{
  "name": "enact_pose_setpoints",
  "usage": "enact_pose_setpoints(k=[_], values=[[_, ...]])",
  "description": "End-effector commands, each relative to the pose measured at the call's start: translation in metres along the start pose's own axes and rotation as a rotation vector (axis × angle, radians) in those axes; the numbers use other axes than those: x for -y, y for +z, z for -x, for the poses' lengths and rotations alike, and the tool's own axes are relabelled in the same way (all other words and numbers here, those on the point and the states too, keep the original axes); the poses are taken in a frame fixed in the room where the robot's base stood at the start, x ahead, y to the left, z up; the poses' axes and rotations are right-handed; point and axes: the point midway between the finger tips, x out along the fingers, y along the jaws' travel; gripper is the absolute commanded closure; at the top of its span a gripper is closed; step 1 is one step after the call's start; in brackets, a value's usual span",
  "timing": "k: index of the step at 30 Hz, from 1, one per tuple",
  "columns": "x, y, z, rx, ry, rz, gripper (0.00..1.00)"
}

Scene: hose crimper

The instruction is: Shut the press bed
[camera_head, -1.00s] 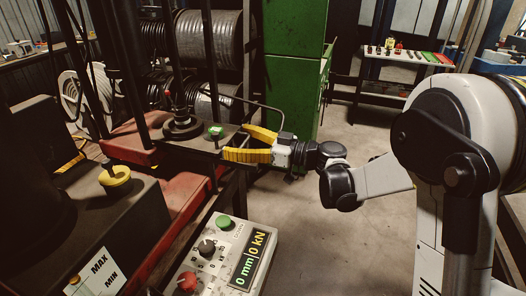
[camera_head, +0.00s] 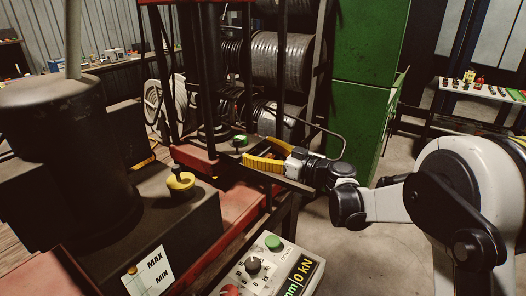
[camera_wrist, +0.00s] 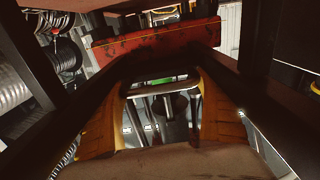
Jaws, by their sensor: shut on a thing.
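The press bed (camera_head: 231,168) is a dark flat slide at the red press frame (camera_head: 194,157), in the middle of the head view. A small green piece (camera_head: 240,141) shows just behind my yellow fingers. My gripper (camera_head: 255,157) is at the bed's outer side, reaching in from the right. In the wrist view my gripper (camera_wrist: 160,90) has a yellow finger at each side, with a dark bar or handle between them. It is shut on this part of the bed. The fingers hide much of the grip, and the bed's far end is hidden by the frame posts.
A control box (camera_head: 262,272) with green, black and red knobs stands in front, below my arm. A dark tank with a yellow knob (camera_head: 181,183) is at left. Hose reels (camera_head: 280,60) and a green cabinet (camera_head: 370,45) stand behind. Floor is clear at right.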

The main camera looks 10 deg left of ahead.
Motion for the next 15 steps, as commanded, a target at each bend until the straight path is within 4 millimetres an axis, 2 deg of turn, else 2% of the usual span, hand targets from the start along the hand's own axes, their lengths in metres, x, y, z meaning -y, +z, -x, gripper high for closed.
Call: enact_pose_setpoints(k=[5,6,7,15], values=[[0.0052,0.004,-0.0032,0.006,-0.012,0.003,0.54],[0.0053,0.0041,-0.0031,0.006,-0.012,0.003,0.1],[0.0055,0.0041,-0.0031,0.006,-0.012,0.003,0.01],[0.0045,0.0041,-0.0027,0.006,-0.01,0.004,0.01]])
